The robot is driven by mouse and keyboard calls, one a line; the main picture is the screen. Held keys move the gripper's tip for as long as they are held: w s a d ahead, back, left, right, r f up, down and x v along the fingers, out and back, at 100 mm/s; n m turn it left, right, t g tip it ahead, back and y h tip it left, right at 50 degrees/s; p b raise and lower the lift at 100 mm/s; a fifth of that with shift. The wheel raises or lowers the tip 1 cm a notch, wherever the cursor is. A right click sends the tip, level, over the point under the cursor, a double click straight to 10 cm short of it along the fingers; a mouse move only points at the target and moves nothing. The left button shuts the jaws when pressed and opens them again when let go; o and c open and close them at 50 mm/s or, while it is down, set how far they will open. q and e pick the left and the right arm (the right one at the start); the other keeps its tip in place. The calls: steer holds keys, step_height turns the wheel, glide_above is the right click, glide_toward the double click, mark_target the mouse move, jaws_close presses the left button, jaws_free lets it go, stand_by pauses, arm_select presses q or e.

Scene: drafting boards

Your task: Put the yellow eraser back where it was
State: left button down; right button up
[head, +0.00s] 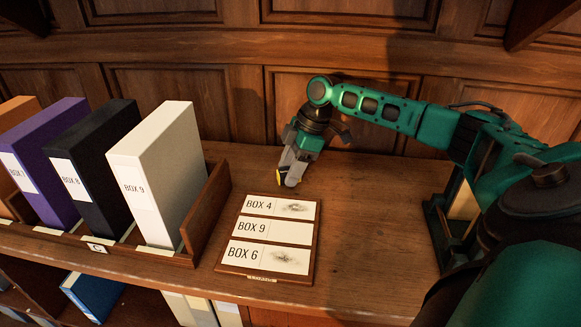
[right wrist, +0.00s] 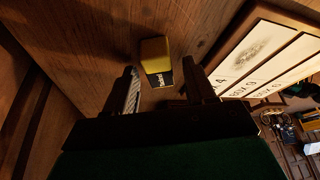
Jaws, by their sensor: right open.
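The yellow eraser (right wrist: 154,55) has a dark label with pale lettering and shows against the wooden surface in the right wrist view. In the head view only a small yellow part (head: 279,177) shows beside my right gripper (head: 291,181); the gripper hides the rest. My right gripper (right wrist: 160,80) is open, its two fingers on either side of the eraser's near end, with gaps. It is low over the wood, behind the name board (head: 230,260). My left gripper is not in view.
The board's strips read BOX 4, BOX 9 and BOX 6; the BOX 4 and BOX 6 strips (head: 250,254) carry grey smudges. At left a wooden rack (head: 208,208) holds white (head: 165,160), black (head: 103,150) and purple (head: 45,150) boxes. The wood right of the board is clear.

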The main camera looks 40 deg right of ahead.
steer(key=v, duration=1.2)
steer(key=shift+a, duration=0.1)
